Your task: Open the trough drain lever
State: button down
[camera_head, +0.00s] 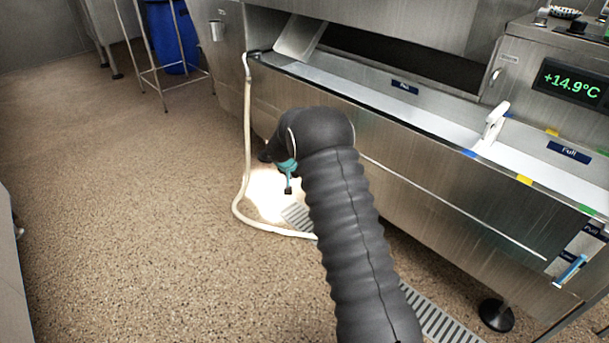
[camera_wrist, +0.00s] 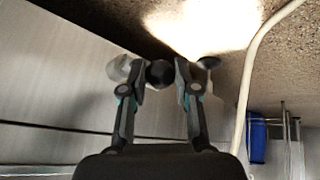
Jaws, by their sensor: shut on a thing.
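In the wrist view, my gripper (camera_wrist: 162,80) has its two fingers on either side of a dark round knob (camera_wrist: 159,73), closed on it. This looks like the drain lever's handle. A pale metal fitting (camera_wrist: 119,68) shows just left of the knob, under the trough, partly covered by the left finger. In the head view, my gripper (camera_head: 288,187) is low beside the trough's lower front, with a teal part and a dark tip showing. My arm hides the lever there. The steel trough (camera_head: 420,170) runs along the right side.
A pale hose (camera_head: 247,120) hangs from the trough and curls on the floor near my gripper. A floor drain grating (camera_head: 440,322) lies beneath. A blue barrel (camera_head: 172,38) and metal stand are at the back. Open floor (camera_head: 110,200) lies left.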

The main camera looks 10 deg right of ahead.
jog(key=shift+a+f, duration=0.25)
jog(key=shift+a, duration=0.35)
jog(key=c, duration=1.2)
grip_release()
jog(key=shift+c, duration=0.2)
jog(key=o, duration=0.4)
jog(key=shift+a, duration=0.15)
jog(key=shift+d+r, duration=0.1)
jog(key=shift+d, duration=0.35)
jog(key=v, duration=1.2)
jog(key=shift+a, duration=0.2)
jog(key=shift+s, duration=0.1)
